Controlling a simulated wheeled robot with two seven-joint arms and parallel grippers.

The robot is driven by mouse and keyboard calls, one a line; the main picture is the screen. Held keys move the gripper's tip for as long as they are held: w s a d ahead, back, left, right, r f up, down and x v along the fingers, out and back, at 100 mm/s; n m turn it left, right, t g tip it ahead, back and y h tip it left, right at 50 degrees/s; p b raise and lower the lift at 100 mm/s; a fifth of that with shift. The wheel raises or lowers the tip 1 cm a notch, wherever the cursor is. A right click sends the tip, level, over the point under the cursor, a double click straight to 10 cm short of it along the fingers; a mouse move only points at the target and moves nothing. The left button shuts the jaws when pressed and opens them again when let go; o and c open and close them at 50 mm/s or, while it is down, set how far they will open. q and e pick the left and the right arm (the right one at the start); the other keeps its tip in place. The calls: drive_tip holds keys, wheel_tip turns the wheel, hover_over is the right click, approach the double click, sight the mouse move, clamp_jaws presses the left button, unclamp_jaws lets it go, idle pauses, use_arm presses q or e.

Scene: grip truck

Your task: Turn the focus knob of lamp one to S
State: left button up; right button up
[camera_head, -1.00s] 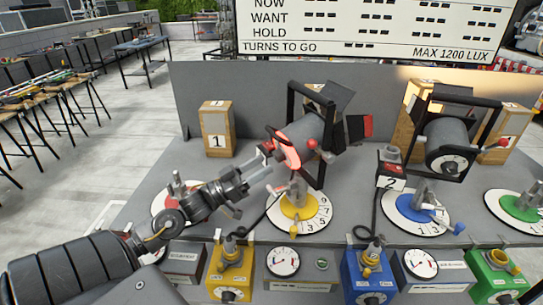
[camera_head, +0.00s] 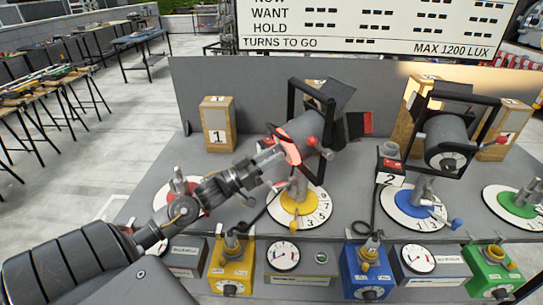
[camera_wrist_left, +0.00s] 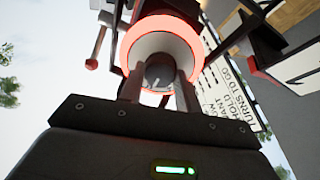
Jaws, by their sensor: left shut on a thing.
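Lamp one (camera_head: 310,137) is a grey cylindrical lamp in a black yoke, with dark flaps at its front, on a round dial with a yellow centre (camera_head: 298,204). Its rear rim glows red (camera_head: 289,146); in the wrist view this is a bright red ring (camera_wrist_left: 158,35). The grey focus knob (camera_wrist_left: 159,73) with a pale mark sits in the middle of the lamp's back. My left gripper (camera_head: 272,160) reaches it from the left; in the wrist view its fingers (camera_wrist_left: 158,88) are shut on the knob's two sides. The letters around the knob cannot be read.
A second lamp (camera_head: 445,140) stands to the right on a blue-centred dial (camera_head: 420,204). Red (camera_head: 184,192) and green (camera_head: 519,203) dials lie at either side. Coloured control boxes and gauges line the front. A wooden block marked 1 (camera_head: 217,125) stands behind my arm.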

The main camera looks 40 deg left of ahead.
use_arm(q)
drive_tip(key=shift+m, duration=0.4)
drive_tip(key=m, duration=0.3)
drive_tip(key=shift+m, duration=0.4)
drive_tip(key=shift+m+g+b, duration=0.3)
drive_tip(key=shift+m+b, duration=0.05)
drive_tip(key=shift+m, duration=1.95)
drive_tip(key=o, duration=1)
